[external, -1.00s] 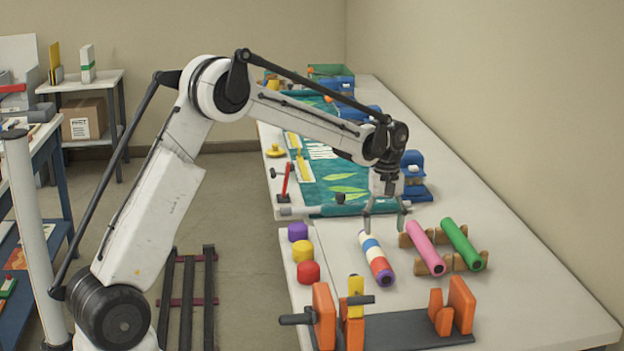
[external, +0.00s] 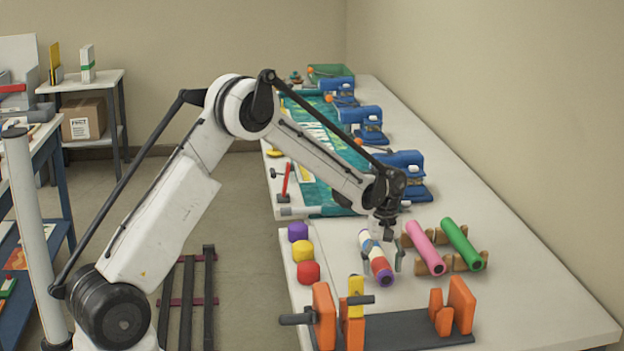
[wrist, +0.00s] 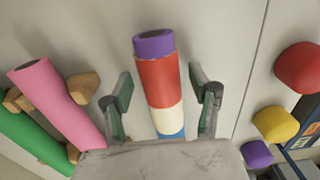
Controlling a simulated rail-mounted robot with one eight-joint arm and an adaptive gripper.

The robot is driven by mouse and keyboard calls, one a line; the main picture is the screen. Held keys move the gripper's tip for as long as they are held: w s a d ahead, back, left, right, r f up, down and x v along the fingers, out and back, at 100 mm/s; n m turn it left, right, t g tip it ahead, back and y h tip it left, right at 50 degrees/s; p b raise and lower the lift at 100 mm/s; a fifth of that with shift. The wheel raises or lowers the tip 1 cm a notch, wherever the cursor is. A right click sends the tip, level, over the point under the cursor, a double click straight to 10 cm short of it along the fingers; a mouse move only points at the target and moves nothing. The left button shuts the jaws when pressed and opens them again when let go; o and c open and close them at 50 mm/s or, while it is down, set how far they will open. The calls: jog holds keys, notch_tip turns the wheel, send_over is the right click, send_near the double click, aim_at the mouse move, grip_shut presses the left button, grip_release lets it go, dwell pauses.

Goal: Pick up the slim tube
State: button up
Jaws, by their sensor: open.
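A slim striped tube (external: 379,266) in red, white, blue and purple lies on the near table. In the wrist view the striped tube (wrist: 157,85) runs between the two fingers, its purple end pointing away from the palm. My gripper (external: 383,253) is open, with one finger on each side of the tube. In the wrist view my gripper (wrist: 161,92) shows a gap between each finger and the tube. The tube's far part is hidden behind my gripper. A pink tube (external: 425,247) and a green tube (external: 461,243) rest on wooden cradles to the right.
Purple (external: 298,232), yellow (external: 302,250) and red (external: 308,272) pieces stand left of the striped tube. An orange-and-grey clamp fixture (external: 410,328) stands at the front. Blue machines (external: 405,175) line the table behind. The right side of the table is clear.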

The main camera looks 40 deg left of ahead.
jog(key=shift+f, duration=0.55)
jog(key=shift+c, duration=0.4)
grip_shut()
jog(key=shift+r, duration=0.1)
